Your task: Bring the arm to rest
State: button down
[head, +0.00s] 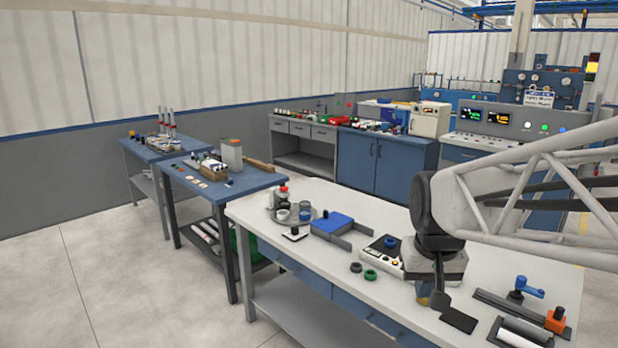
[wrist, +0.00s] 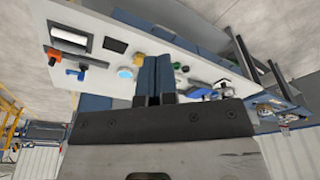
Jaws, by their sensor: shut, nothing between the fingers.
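My gripper (head: 438,297) hangs above the right half of a white-topped workbench (head: 318,262), pointing down at the end of my arm. Its fingers are shut and empty. In the wrist view the two dark fingers (wrist: 154,78) lie together, with the bench and its items beyond them. The height of the fingertips above the bench is hard to judge. Part of the bench behind my gripper is hidden.
A blue box (head: 332,222), a scale-like device (head: 381,254) and small dark and green rings (head: 370,275) lie left of my gripper. A blue-handled valve (head: 525,288), an orange part (head: 555,319) and a white cylinder (head: 522,335) lie right. Bare benchtop shows at front left.

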jog(key=s+a+f, duration=0.1)
jog(key=s+f, duration=0.2)
jog(key=s, duration=1)
jog(key=shift+s+a+n+t, duration=0.3)
jog(key=shift+s+a, duration=0.05)
jog(key=shift+s, duration=0.05)
